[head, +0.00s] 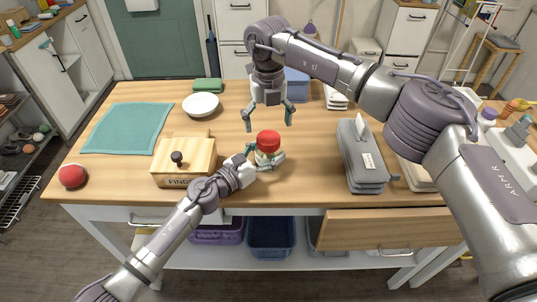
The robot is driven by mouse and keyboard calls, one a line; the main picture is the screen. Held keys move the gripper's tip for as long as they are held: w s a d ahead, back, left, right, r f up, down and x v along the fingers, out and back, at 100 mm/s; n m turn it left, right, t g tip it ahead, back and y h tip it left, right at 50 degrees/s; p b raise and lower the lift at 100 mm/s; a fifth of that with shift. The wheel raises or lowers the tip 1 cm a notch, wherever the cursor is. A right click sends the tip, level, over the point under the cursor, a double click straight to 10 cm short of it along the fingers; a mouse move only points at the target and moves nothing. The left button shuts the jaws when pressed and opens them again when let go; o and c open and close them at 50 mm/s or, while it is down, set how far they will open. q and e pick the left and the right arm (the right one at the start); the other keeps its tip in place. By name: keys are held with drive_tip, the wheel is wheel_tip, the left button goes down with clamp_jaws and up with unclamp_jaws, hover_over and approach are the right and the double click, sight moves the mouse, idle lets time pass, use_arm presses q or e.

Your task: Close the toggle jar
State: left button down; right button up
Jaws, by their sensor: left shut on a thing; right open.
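The toggle jar (267,157) stands upright near the middle of the table, with a red lid (268,140) on top. I cannot tell whether its toggle clasp is fastened. My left gripper (267,163) comes in low from the left and is shut on the jar's body, hiding part of it. My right gripper (269,115) is above and behind the jar, pointing down. Its fingers are spread apart and empty, and clear of the lid.
A wooden box (184,159) with a dark knob stands left of the jar. A white bowl (201,105), a teal cloth (127,128) and a red ball (72,176) lie farther left. A grey tissue box (362,155) stands to the right. A drawer (395,229) is at the front right.

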sight(259, 158)
wheel_tip(259, 158, up, 7)
drive_tip(key=shift+r, duration=0.2)
use_arm(q)
unclamp_jaws()
idle(0.3)
drive_tip(key=v, duration=0.7)
drive_tip(key=shift+s+a, duration=0.2)
idle(0.4)
